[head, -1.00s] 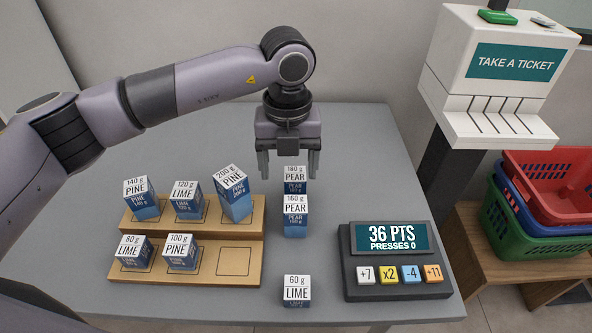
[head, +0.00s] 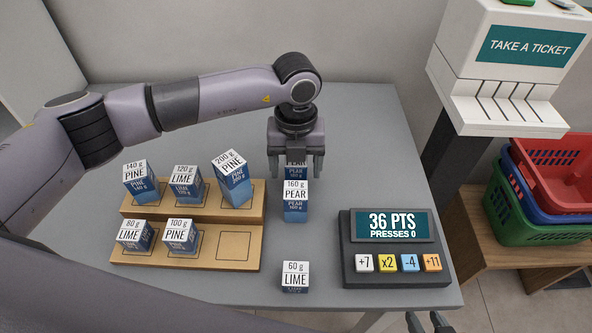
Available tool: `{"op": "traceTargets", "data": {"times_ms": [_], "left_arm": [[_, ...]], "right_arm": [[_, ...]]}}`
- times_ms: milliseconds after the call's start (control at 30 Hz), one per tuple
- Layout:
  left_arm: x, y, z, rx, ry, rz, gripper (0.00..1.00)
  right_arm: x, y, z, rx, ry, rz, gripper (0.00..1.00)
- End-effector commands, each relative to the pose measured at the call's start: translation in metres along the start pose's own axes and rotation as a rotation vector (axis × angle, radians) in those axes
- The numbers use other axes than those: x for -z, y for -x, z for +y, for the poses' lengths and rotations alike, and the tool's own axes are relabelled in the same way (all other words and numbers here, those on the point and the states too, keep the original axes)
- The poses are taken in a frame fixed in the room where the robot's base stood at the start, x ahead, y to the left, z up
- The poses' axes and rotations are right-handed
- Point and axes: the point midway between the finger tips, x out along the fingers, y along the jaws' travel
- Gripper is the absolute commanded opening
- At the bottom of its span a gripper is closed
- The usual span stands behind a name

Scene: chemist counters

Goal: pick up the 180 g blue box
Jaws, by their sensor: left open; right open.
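The blue and white PEAR box (head: 296,173) at the back of the right-hand column is mostly hidden by my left gripper; its weight is covered now, but it looked like 180 g a second ago. My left gripper (head: 296,178) points down over this box, open, with one finger on either side of it. Whether the fingers touch it I cannot tell. The 160 g PEAR box (head: 295,204) stands directly in front of it. My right gripper (head: 427,322) shows only its tips at the bottom edge, open and empty.
A two-step wooden rack (head: 190,232) holds several PINE and LIME boxes and one bare square. A 60 g LIME box (head: 295,277) stands near the front. A button console (head: 395,275) reads 36 PTS. A ticket machine (head: 500,75) and stacked baskets (head: 535,200) are at right.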

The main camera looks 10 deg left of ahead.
Motion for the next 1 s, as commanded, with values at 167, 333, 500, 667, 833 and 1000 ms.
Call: {"op": "traceTargets", "data": {"times_ms": [167,333,500,667,833,1000], "left_arm": [[0.000,0.000,0.000,0.000,0.000,0.000,0.32],[0.000,0.001,0.000,0.001,0.000,0.000,0.12],[0.000,0.002,0.000,0.001,0.000,-0.001,0.12],[-0.001,0.009,-0.001,0.002,0.000,-0.002,0.12],[-0.001,0.031,-0.001,0.003,0.000,-0.004,0.12],[-0.001,0.067,-0.001,0.004,-0.001,-0.005,0.12]], "right_arm": [[0.000,0.000,0.000,0.000,0.001,0.000,0.43],[0.000,0.000,0.000,0.000,0.001,0.001,0.43],[0.001,0.000,0.000,0.000,0.001,0.001,0.43],[0.000,-0.001,0.000,0.000,0.001,0.002,0.43],[-0.001,-0.002,0.000,0.000,0.001,0.002,0.43],[-0.003,-0.004,0.000,0.000,0.001,0.002,0.43]]}}
